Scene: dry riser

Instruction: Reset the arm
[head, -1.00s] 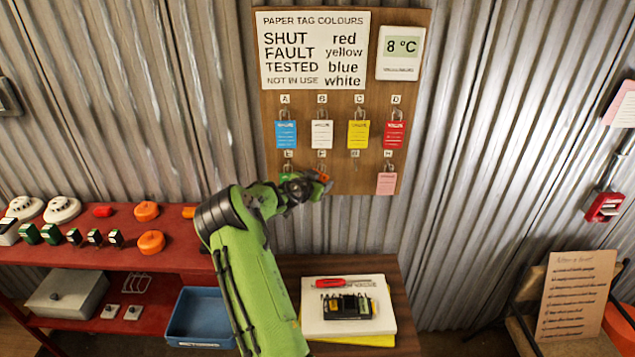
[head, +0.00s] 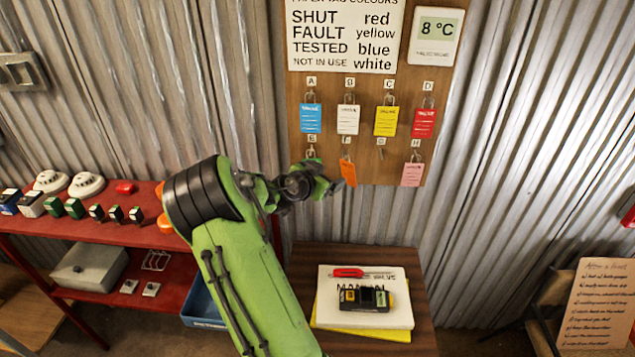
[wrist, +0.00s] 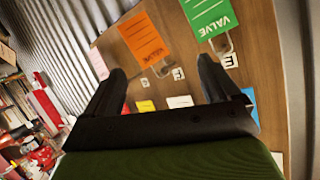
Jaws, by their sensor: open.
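My green arm reaches up from the bottom in the head view, with its dark gripper (head: 332,186) in front of the lower left of the wooden board (head: 380,172). In the wrist view my gripper (wrist: 162,68) has its two black fingers spread apart with nothing between them but the board behind. An orange tag (head: 348,173) hangs under F just beside the gripper; it also shows in the wrist view (wrist: 143,38). A green tag (wrist: 210,15) marked VALVE hangs at E in the wrist view; the gripper and arm largely hide it in the head view.
Blue (head: 311,118), white (head: 347,119), yellow (head: 386,121) and red (head: 424,123) tags hang above, a pink tag (head: 412,174) at lower right. A wooden table (head: 420,310) holds papers and a red-handled tool. A red shelf (head: 115,230) stands left. Corrugated wall stands behind.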

